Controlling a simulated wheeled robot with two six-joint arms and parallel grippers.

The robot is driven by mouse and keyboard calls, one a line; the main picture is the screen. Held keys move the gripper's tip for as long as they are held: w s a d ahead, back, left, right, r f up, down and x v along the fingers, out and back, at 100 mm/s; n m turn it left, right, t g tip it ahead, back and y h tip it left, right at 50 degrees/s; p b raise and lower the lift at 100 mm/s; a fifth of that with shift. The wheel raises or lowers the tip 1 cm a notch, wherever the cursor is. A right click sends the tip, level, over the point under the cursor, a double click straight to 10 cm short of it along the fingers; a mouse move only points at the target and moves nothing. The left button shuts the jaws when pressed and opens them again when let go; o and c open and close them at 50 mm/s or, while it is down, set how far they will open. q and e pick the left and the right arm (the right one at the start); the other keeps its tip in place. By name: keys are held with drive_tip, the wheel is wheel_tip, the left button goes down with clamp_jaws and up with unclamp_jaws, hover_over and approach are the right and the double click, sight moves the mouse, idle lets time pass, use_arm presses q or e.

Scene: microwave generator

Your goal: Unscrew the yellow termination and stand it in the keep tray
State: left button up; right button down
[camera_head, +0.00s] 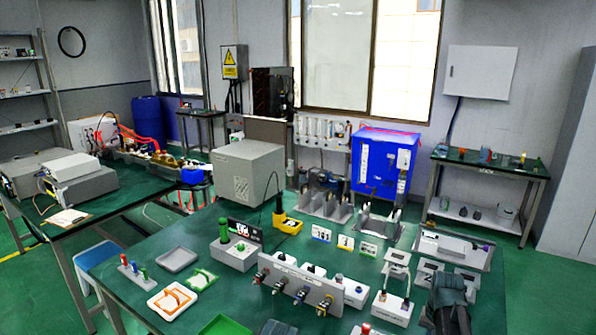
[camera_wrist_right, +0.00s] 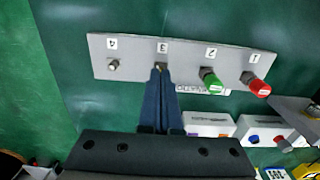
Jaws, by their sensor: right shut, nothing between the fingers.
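In the right wrist view a grey panel (camera_wrist_right: 135,52) carries positions numbered 1 to 4. A red cap (camera_wrist_right: 258,86) is at 1, a green cap (camera_wrist_right: 212,84) at 2, and a bare metal connector (camera_wrist_right: 113,65) at 4. My right gripper (camera_wrist_right: 160,72) is shut and empty, with its fingertips at position 3, hiding most of it. In the head view my right arm (camera_head: 450,300) is at the lower right. A grey tray (camera_head: 177,258) and a green tray (camera_head: 225,325) are on the bench; neither is identifiable as the keep tray.
A connector panel (camera_head: 300,285) with coloured fittings stands mid-bench. White boxes (camera_head: 392,308) are beside it. A red-blue-green rack (camera_head: 133,268) is to the left. A grey box (camera_head: 248,170) and a blue cabinet (camera_head: 385,160) are behind. Open green surface lies around the grey panel's left end.

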drive_tip(key=f+b, duration=0.4)
drive_tip(key=a+f+b, duration=0.1)
drive_tip(key=f+b, duration=0.1)
drive_tip(key=b, duration=0.1)
drive_tip(key=shift+w+f, duration=0.25)
drive_tip(key=shift+f, duration=0.05)
idle(0.3)
drive_tip(key=shift+w+d+r, duration=0.1)
drive_tip(key=shift+w+d, duration=0.2)
drive_tip(key=shift+d, duration=0.1)
idle(0.6)
drive_tip(key=shift+s+d, duration=0.2)
drive_tip(key=shift+d, duration=0.3)
idle(0.4)
drive_tip(key=shift+s, duration=0.1)
drive_tip(key=shift+s+a, duration=0.1)
drive_tip(key=shift+s, duration=0.2)
